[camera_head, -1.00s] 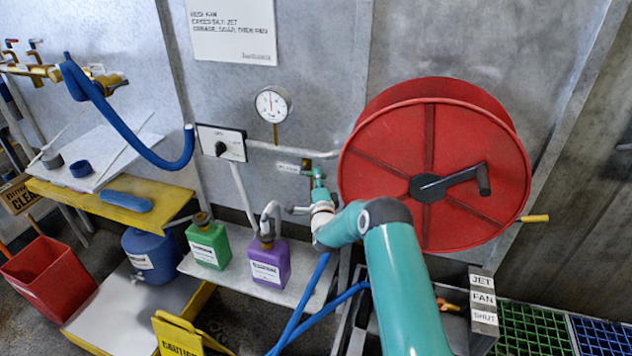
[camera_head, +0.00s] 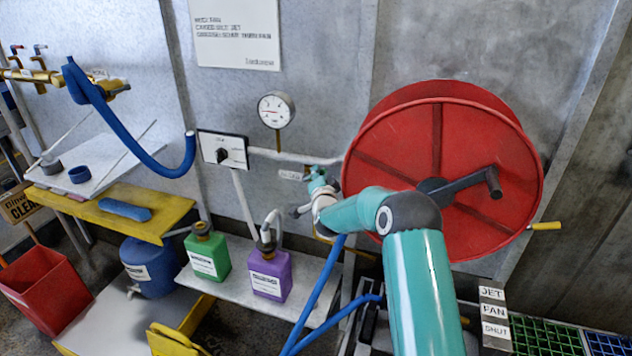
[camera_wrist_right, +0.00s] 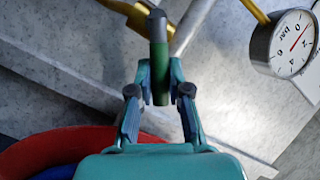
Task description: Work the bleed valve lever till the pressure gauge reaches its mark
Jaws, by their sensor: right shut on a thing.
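The bleed valve lever has a green handle (camera_wrist_right: 160,90) with a grey tip, on a brass pipe fitting. In the right wrist view the fingers of my right gripper (camera_wrist_right: 159,88) stand on both sides of the handle, shut on it. In the head view my right gripper (camera_head: 317,176) is at the wall pipe, and its fingers and wrist hide most of the lever. The round white pressure gauge (camera_head: 276,110) is on the wall above and left of it. It also shows in the wrist view (camera_wrist_right: 290,43), with a thin red needle. Its target mark is too small to read. My left gripper is out of view.
A large red hose reel (camera_head: 450,150) with a crank stands close behind my right arm. A black-and-white selector switch (camera_head: 222,150) is left of the pipe. Green (camera_head: 207,255) and purple (camera_head: 270,277) bottles stand on the shelf below. Blue hoses hang beneath the gripper.

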